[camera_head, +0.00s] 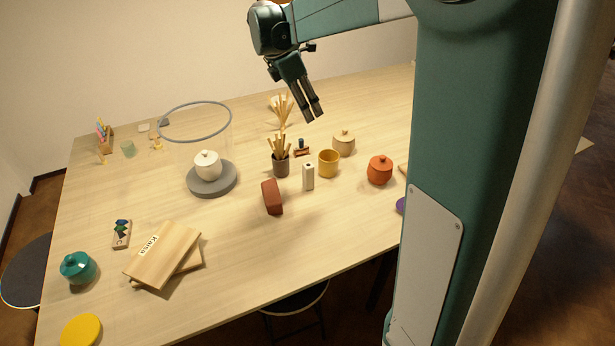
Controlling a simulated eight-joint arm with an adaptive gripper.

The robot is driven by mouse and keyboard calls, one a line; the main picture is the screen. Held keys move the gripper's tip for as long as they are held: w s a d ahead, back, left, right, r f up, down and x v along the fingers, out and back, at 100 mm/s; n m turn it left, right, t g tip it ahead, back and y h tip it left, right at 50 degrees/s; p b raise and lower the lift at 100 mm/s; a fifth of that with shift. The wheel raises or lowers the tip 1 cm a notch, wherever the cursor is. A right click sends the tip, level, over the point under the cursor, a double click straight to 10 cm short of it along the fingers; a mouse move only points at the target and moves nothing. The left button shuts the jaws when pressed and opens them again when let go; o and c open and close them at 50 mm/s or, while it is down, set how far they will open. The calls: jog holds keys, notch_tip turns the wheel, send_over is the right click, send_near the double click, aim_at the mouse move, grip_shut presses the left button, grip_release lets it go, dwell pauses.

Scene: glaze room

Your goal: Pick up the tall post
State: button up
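A white upright post (308,177) with a dark hole near its top stands on the table, between a reddish-brown block and a yellow cup. My gripper (314,117) hangs above the back part of the table, pointing down. It is higher than the post and apart from it, with no object seen in it. Its fingers show close together, and I cannot tell whether they are open or shut.
Close around the post are the reddish-brown block (271,197), the yellow cup (328,163) and a dark cup of sticks (281,168). An orange lidded jar (379,171) stands right. A white jar (208,166) sits on a grey round stand (212,185). The table front centre is clear.

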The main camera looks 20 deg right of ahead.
aim_at(308, 166)
notch_tip(308, 166, down, 25)
jog(key=shift+s+r, duration=0.1)
jog(key=shift+r, duration=0.1)
jog(key=shift+x, duration=1.3)
jog(key=shift+x, duration=2.55)
jog(key=shift+a, duration=0.1)
jog(key=c, duration=1.1)
